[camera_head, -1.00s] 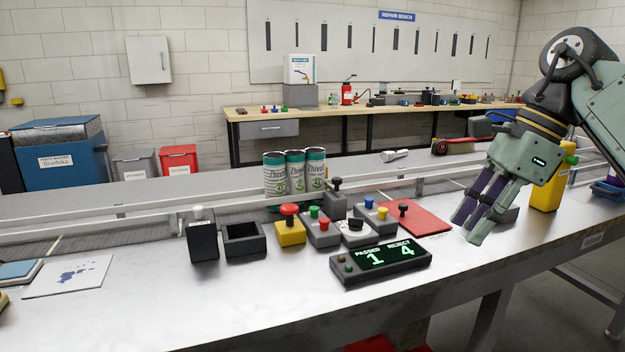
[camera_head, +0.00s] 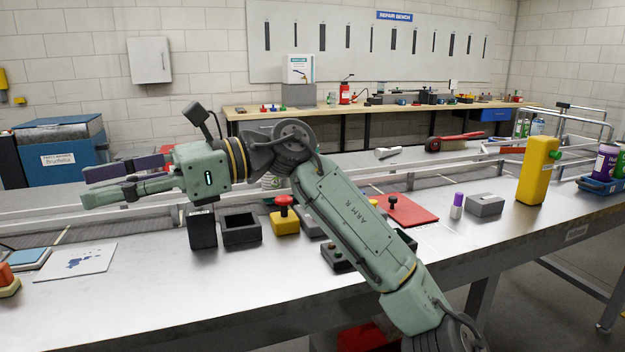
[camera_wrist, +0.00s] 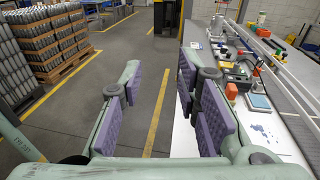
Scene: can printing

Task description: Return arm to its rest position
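My gripper (camera_head: 125,180) is at the left in the head view, above the left part of the bench and pointing left. Its two fingers with purple pads are spread apart. In the wrist view my gripper (camera_wrist: 160,112) is open, with nothing between the pads but floor and a yellow line behind. My arm stretches from the lower right across the middle of the head view. It hides the counter display and most of the cans on the conveyor.
Below the gripper are a white card with blue marks (camera_head: 75,262), a black box (camera_head: 202,230) and an open dark tray (camera_head: 241,231). A red-topped yellow button (camera_head: 284,218) is close to my arm. A yellow post (camera_head: 537,172) and purple cans (camera_head: 606,160) stand at the right.

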